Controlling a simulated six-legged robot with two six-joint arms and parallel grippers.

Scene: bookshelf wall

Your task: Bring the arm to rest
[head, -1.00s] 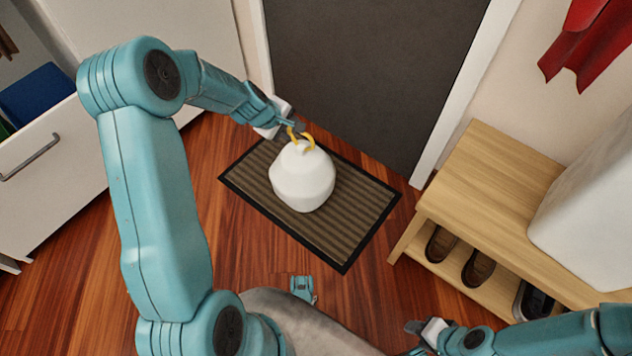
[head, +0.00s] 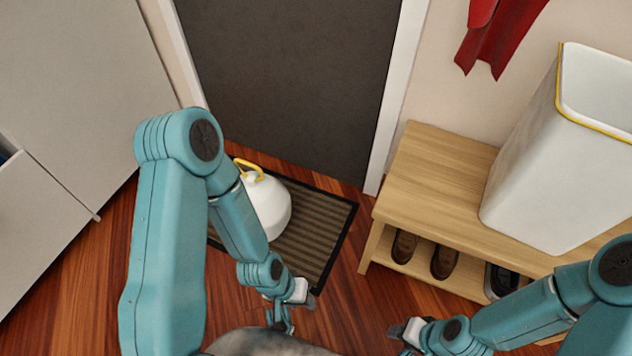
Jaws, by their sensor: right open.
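My left arm (head: 165,240) comes in from the left, bends at the elbow and hangs down in front of the doormat. Its gripper (head: 288,318) is low near the bottom middle, over the floor, and apart from the white container; I cannot tell whether its jaws are open. My right arm (head: 520,318) comes in from the lower right. Its gripper (head: 402,340) is open, with nothing seen in it, near the bottom edge in front of the bench. The white rounded container (head: 272,208) with a yellow handle (head: 248,168) stands on the doormat, partly hidden by my left arm.
The doormat (head: 322,232) lies before a dark door (head: 290,80). A wooden bench (head: 425,175) on the right bears a tall white bin (head: 540,165), with shoes (head: 445,262) below. A pale cabinet (head: 70,90) stands left. Some floor right of the mat is clear.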

